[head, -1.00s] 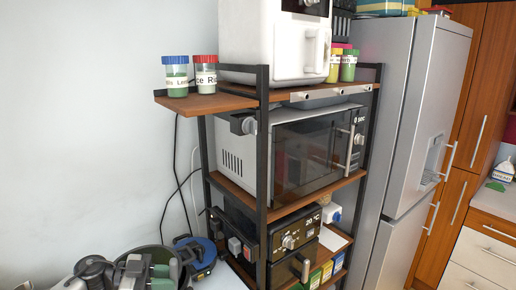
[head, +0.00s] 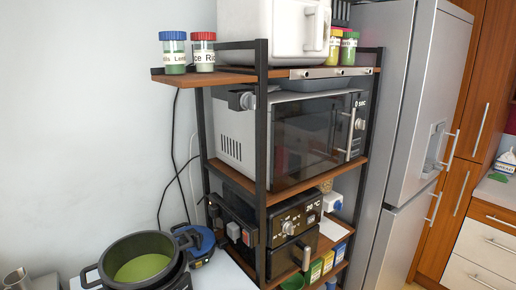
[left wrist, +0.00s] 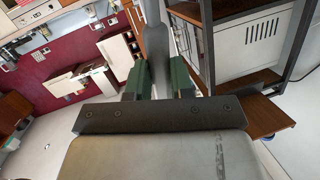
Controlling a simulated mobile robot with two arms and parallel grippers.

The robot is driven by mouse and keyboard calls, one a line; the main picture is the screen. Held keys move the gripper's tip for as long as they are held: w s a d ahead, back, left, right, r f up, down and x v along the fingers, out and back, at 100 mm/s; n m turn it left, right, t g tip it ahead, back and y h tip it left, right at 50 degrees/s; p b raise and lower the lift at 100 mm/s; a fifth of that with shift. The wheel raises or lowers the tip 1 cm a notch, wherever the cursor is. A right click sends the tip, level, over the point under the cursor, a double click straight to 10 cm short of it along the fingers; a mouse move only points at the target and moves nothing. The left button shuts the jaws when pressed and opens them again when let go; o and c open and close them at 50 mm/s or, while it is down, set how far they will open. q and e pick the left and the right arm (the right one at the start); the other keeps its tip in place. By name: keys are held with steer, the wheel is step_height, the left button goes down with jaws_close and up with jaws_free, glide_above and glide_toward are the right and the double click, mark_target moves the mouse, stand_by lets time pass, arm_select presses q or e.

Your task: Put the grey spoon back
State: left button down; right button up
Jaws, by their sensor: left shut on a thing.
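In the left wrist view my left gripper (left wrist: 157,82) has green fingers closed around a grey, flat-looking utensil, the grey spoon (left wrist: 155,42). It points up and away from the fingers, and its far end runs up to the picture's top edge. The lower part of the spoon is hidden between the fingers and behind the gripper's body. My left gripper does not show in the head view. My right gripper is in neither view. I cannot make out a dish rack or a place for the spoon in these frames.
A dark pot (head: 104,262) with green contents stands at lower left in the head view. A shelf unit (head: 262,120) holds a microwave (head: 312,140), an oven (head: 292,225) and labelled jars (head: 174,52). A silver fridge (head: 405,130) stands to its right.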

arm_select(q)
steer(key=s+a+f+n+t+y+b, duration=0.4)
steer(key=s+a+n+y, duration=0.3)
steer(key=s+y, duration=0.3)
steer(key=shift+s+f+n+y+b, duration=0.2)
steer(key=shift+n+y+b, duration=0.15)
steer(key=shift+n, duration=0.25)
steer(key=shift+s+f, duration=0.1)
